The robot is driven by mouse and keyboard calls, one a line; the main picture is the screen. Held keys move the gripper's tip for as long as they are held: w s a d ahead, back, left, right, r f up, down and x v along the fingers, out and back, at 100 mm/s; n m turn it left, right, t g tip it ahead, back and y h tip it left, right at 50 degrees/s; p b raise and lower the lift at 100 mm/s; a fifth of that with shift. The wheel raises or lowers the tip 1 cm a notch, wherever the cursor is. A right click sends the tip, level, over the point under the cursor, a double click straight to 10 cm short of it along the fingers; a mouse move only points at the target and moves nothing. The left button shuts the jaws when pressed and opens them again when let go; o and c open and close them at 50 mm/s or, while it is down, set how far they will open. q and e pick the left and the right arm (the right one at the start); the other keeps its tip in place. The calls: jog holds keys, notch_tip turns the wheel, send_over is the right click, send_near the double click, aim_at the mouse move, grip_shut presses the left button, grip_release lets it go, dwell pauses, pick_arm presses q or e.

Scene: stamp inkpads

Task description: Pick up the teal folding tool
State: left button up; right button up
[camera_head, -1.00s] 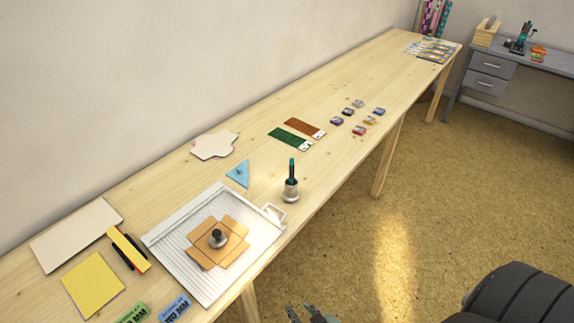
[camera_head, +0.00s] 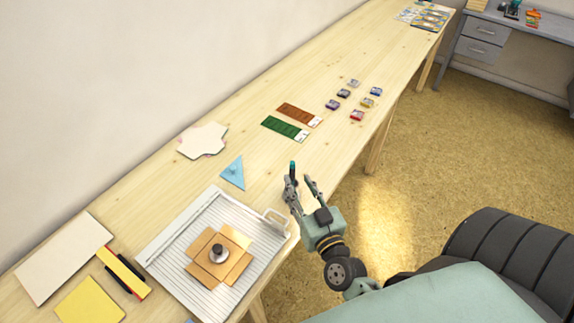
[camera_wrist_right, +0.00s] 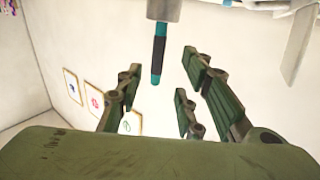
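The teal folding tool (camera_head: 292,168) stands upright near the table's front edge; its teal and dark end shows just above my right gripper in the head view. In the right wrist view the tool (camera_wrist_right: 159,50) hangs from the top of the upside-down picture, out of a grey metal holder (camera_wrist_right: 163,9). My right gripper (camera_head: 299,184) is open, with its fingers apart. In the wrist view the tool shows in the gap between the fingers (camera_wrist_right: 160,85), with no visible contact. In the head view the fingers hide the holder. My left gripper is not in view.
A white scoring board (camera_head: 170,254) with a brown box blank (camera_head: 240,265) lies left of the gripper. A blue triangle (camera_head: 232,173), green strip (camera_head: 285,128) and brown strip (camera_head: 298,114) lie behind. Small inkpads (camera_head: 357,115) lie further right. Bare table surrounds the triangle.

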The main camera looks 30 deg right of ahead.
aim_at(293, 172)
jog(key=shift+w+d+r, duration=0.1)
jog(key=shift+w+r, duration=0.05)
jog(key=shift+w, duration=0.25)
jog(key=shift+w+d+p, duration=0.2)
jog(key=shift+w, duration=0.35)
jog(key=shift+w+d+p, duration=0.15)
jog(key=shift+w+p, duration=0.05)
jog(key=shift+w, duration=0.35)
jog(key=shift+w+d, duration=0.15)
jog(key=shift+w, duration=0.5)
jog(key=shift+w+d, duration=0.15)
jog(key=shift+w, duration=0.45)
jog(key=shift+w+f, duration=0.2)
jog(key=shift+w, duration=0.1)
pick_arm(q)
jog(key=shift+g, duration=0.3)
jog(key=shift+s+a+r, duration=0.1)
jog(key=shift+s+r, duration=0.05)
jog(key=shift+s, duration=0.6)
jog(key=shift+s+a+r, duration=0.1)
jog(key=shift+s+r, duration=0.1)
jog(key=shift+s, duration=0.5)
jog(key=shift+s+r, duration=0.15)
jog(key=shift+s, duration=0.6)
pick_arm(e)
grip_shut()
